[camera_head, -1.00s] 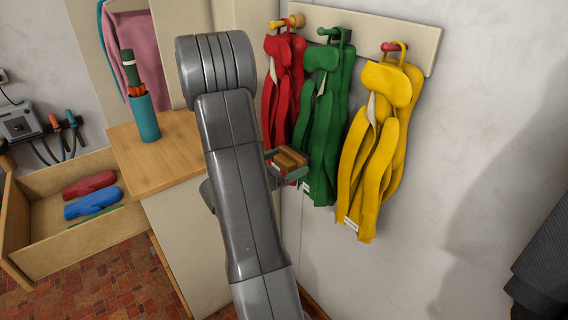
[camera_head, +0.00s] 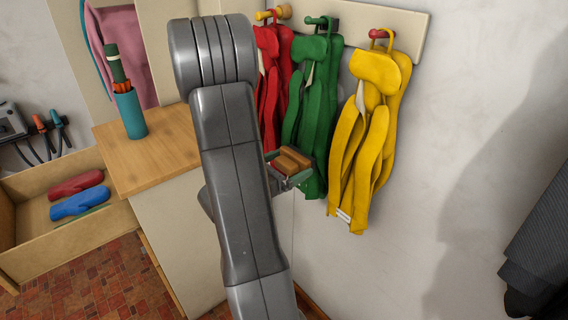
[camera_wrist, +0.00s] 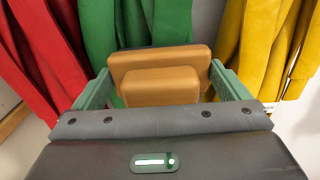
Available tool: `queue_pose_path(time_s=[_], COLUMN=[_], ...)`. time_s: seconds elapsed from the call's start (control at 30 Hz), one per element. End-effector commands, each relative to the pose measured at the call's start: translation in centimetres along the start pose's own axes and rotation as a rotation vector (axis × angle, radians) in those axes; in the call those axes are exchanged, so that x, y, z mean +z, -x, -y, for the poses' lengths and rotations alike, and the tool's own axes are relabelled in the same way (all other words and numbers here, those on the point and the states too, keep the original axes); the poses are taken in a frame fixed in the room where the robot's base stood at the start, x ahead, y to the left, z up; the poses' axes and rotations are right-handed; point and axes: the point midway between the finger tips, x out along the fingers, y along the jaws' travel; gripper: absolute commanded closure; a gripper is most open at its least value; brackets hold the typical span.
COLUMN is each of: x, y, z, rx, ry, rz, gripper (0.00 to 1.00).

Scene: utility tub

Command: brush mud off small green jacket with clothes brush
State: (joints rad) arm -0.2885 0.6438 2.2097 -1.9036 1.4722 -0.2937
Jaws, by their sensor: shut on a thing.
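The small green jacket (camera_head: 313,100) hangs from a peg on the wall rack, between a red and a yellow jacket. It also shows in the wrist view (camera_wrist: 99,32), behind the brush. My gripper (camera_head: 291,170) is shut on the wooden clothes brush (camera_head: 293,158). In the wrist view, the brush (camera_wrist: 160,85) sits between the two green fingers, its brown back toward the camera. The brush is in front of the green jacket's lower part; whether it touches the cloth I cannot tell. The bristles and any mud are hidden or too small to see.
The red jacket (camera_head: 270,75) and yellow jacket (camera_head: 372,120) hang close on either side. A wooden-topped cabinet (camera_head: 160,155) holds a teal holder (camera_head: 130,113) with an umbrella. An open drawer (camera_head: 35,235) with mittens is at left. Bare wall lies right of the yellow jacket.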

Motion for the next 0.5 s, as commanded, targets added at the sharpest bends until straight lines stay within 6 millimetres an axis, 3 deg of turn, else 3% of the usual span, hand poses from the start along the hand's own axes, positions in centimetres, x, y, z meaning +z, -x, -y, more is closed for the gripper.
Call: queue_pose_path(time_s=[0.23,0.5], x=[-0.2,0.9], y=[-0.2,-0.2], z=[2.2,2.5], rx=[-0.002,0.0], ry=[-0.001,-0.002], rz=[0.001,0.001], gripper=[0.23,0.23])
